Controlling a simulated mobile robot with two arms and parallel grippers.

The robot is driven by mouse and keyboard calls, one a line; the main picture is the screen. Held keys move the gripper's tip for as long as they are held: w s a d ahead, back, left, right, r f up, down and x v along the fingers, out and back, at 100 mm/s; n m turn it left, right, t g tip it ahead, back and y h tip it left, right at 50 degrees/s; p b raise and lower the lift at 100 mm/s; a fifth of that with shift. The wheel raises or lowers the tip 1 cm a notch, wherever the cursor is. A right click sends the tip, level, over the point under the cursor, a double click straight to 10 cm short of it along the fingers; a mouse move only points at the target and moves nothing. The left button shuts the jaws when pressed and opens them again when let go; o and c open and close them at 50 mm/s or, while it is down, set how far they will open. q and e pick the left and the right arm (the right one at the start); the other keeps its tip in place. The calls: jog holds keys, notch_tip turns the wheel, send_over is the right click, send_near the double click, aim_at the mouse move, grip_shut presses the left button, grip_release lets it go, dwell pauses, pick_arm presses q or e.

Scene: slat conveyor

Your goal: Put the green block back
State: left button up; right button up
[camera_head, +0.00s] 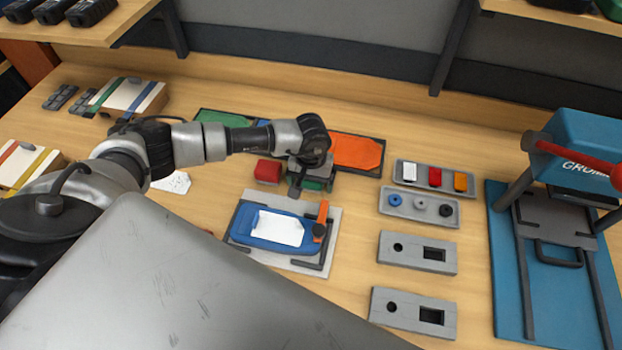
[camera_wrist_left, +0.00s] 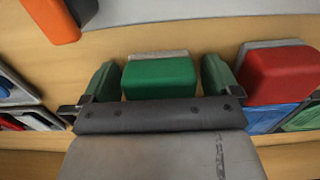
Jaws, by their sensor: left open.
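The green block (camera_wrist_left: 160,78) sits between the two open fingers of my left gripper (camera_wrist_left: 160,72) in the left wrist view. A narrow gap shows on each side of it, and a pale grey edge lies behind it. In the head view my left gripper (camera_head: 311,181) is low over the table, and only a little of the green block (camera_head: 313,185) shows under it. Whether the block rests on the table or in something is hidden. My right gripper is not in view.
A red block (camera_head: 268,171) is close beside my left gripper. An orange tray (camera_head: 356,151) is behind it, and a fixture with a blue part (camera_head: 250,239) and orange clamp (camera_head: 320,220) is in front. Trays of small parts (camera_head: 435,190) and a blue press (camera_head: 580,150) are to the right.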

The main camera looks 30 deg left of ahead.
pick_arm(q)
jog(key=shift+r, duration=0.4)
notch_tip(320, 180, up, 11)
jog(key=b, duration=0.4)
jog(key=shift+f, duration=0.15)
jog(key=shift+r, duration=0.4)
